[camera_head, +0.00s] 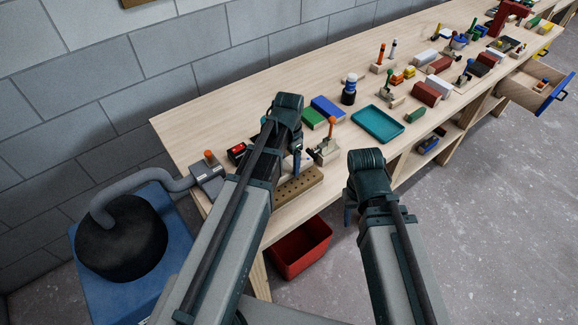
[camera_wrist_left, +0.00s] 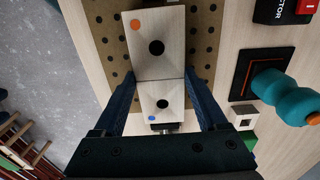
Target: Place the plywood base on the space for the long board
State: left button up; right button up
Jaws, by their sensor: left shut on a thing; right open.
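A pale wooden piece with a dark hole and an orange dot (camera_wrist_left: 157,45), which looks like the plywood base, lies over a brown perforated board (camera_wrist_left: 112,52) in the left wrist view. A second pale part with a blue dot (camera_wrist_left: 154,103) adjoins it, nearer the wrist. My left gripper (camera_wrist_left: 163,82) is shut on the pale wood, one blue finger on each side. In the head view my left gripper (camera_head: 297,160) is low beside the perforated board (camera_head: 299,185), and its arm hides much there. My right gripper (camera_head: 348,208) is open by the bench's front edge. I cannot identify the long board's space.
A grey device with an orange knob (camera_head: 208,168) stands left of the board. A small wooden fixture with an orange-topped peg (camera_head: 328,146) is close on the right. A teal tray (camera_head: 378,120) and blocks lie further along. A red bin (camera_head: 300,250) is below the bench edge.

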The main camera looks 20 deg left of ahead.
aim_at(289, 165)
pick_arm(q)
jog(key=shift+r, duration=0.1)
jog(key=shift+f, duration=0.25)
jog(key=o, duration=1.3)
jog(key=shift+r, duration=0.1)
jog(key=shift+r, duration=0.15)
notch_tip(289, 165, up, 12)
jog(key=p, duration=1.2)
jog(key=s+d+n, duration=0.1)
jog(key=s+d, duration=0.2)
jog(key=s, duration=0.1)
jog(key=s+d+n, duration=0.1)
jog(key=s+d, duration=0.3)
jog(key=s, duration=0.1)
jog(key=s+d+n+y, duration=0.1)
jog(key=s+d+n, duration=0.1)
jog(key=s, duration=0.3)
jog(key=shift+s+d, duration=0.2)
jog(key=shift+d, duration=0.55)
